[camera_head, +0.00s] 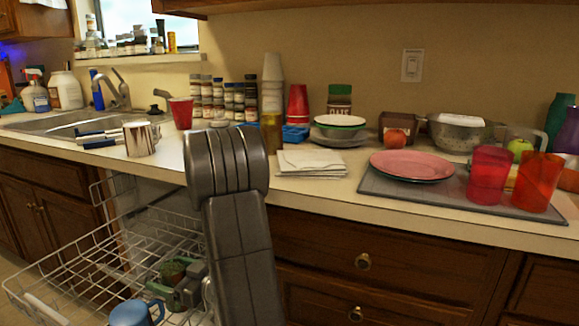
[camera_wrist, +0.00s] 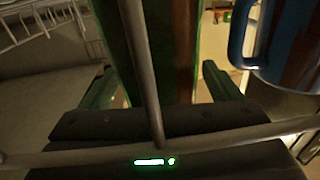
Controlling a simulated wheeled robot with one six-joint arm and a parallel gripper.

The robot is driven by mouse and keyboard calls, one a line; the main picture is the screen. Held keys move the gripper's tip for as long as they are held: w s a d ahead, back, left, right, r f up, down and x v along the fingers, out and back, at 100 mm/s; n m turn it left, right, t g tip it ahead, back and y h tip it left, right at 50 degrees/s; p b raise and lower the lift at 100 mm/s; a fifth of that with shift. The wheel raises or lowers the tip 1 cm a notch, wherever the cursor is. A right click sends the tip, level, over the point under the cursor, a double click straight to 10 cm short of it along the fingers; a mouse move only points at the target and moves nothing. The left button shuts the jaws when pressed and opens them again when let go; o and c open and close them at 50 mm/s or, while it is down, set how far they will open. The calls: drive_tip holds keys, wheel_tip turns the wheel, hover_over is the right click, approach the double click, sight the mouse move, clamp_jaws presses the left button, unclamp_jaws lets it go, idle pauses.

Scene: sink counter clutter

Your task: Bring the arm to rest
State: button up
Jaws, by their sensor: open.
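My arm (camera_head: 238,220) reaches down in front of the counter, toward the open dishwasher rack. In the wrist view my gripper (camera_wrist: 163,82) is open, with one finger at each side. A dark green and brown thing (camera_wrist: 180,40), perhaps a mug, shows in line with the gap between the fingers. A rack wire crosses in front of it. I cannot tell whether the fingers touch it. In the head view a small green thing (camera_head: 173,270) sits in the rack beside the gripper end, which is partly hidden by my arm.
The wire dishwasher rack (camera_head: 75,262) surrounds the gripper. A blue mug (camera_head: 131,314) is close by; it also shows at upper right in the wrist view (camera_wrist: 243,35). The counter holds a red cup (camera_head: 181,112), plates (camera_head: 412,165) and two red tumblers (camera_head: 489,175).

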drive_tip(key=p+v, duration=0.2)
drive_tip(key=v, duration=1.1)
drive_tip(key=b+x, duration=0.2)
drive_tip(key=x, duration=1.2)
drive_tip(key=shift+a, duration=0.15)
wheel_tip(320, 180, up, 2)
drive_tip(key=shift+r+p, duration=0.1)
drive_tip(key=shift+p, duration=0.95)
wheel_tip(320, 180, up, 7)
drive_tip(key=p, duration=0.6)
drive_tip(key=shift+p, duration=0.35)
drive_tip(key=shift+f, duration=0.3)
